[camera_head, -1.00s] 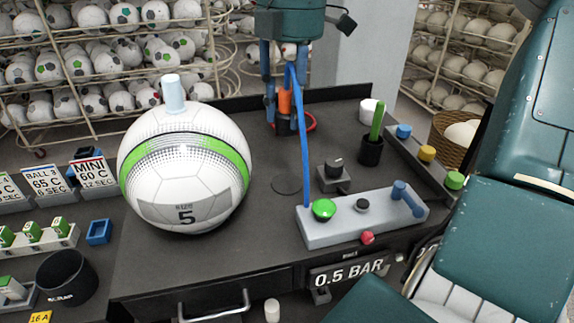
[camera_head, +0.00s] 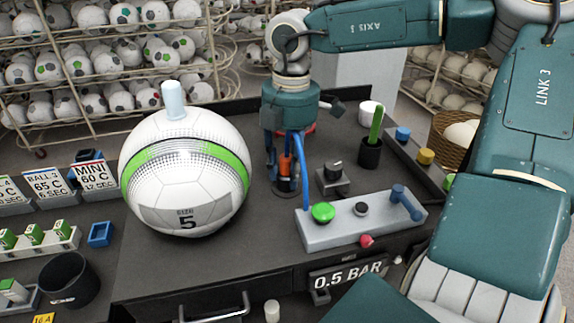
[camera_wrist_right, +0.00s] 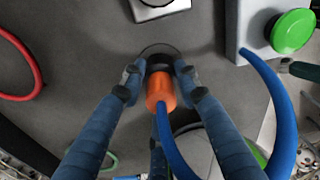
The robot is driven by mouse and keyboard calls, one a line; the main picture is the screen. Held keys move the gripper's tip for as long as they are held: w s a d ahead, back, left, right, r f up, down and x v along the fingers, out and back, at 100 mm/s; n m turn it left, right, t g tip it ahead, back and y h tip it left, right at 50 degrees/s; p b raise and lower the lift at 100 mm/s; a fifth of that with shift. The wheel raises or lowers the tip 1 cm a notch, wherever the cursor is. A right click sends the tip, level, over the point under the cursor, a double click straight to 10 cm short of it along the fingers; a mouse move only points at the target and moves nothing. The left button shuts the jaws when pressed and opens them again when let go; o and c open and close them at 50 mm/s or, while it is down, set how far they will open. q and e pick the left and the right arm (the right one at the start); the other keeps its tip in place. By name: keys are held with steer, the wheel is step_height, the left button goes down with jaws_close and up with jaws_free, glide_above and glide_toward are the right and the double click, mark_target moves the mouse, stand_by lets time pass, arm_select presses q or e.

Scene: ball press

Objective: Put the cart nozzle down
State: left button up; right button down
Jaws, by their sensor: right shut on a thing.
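The cart nozzle is an orange piece (camera_head: 285,165) with a dark tip and a blue hose (camera_head: 304,170). My right gripper (camera_head: 284,184) is shut on it and holds it over the round marked spot on the dark cart top, left of the grey control panel. In the right wrist view the orange nozzle (camera_wrist_right: 161,90) sits between the two blue fingers, with the dark end toward the marked circle (camera_wrist_right: 158,50). I cannot tell whether its tip touches the surface. My left gripper is not in view.
A large size 5 ball (camera_head: 187,172) stands left of the nozzle. The control panel (camera_head: 360,222) with a green button (camera_head: 323,212) and a black knob block (camera_head: 333,178) are close on the right. A red ring (camera_wrist_right: 15,68) lies behind on the cart top.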

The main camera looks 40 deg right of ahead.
steer(key=shift+f, duration=0.1)
steer(key=c, duration=1.3)
jaws_free()
steer(key=shift+r, duration=0.35)
steer(key=r, duration=0.6)
steer(key=r+b, duration=0.1)
steer(key=r, duration=0.4)
steer(key=shift+s+d+r, duration=0.1)
steer(key=shift+d+r, duration=0.1)
steer(key=shift+r, duration=0.15)
steer(key=shift+f, duration=0.1)
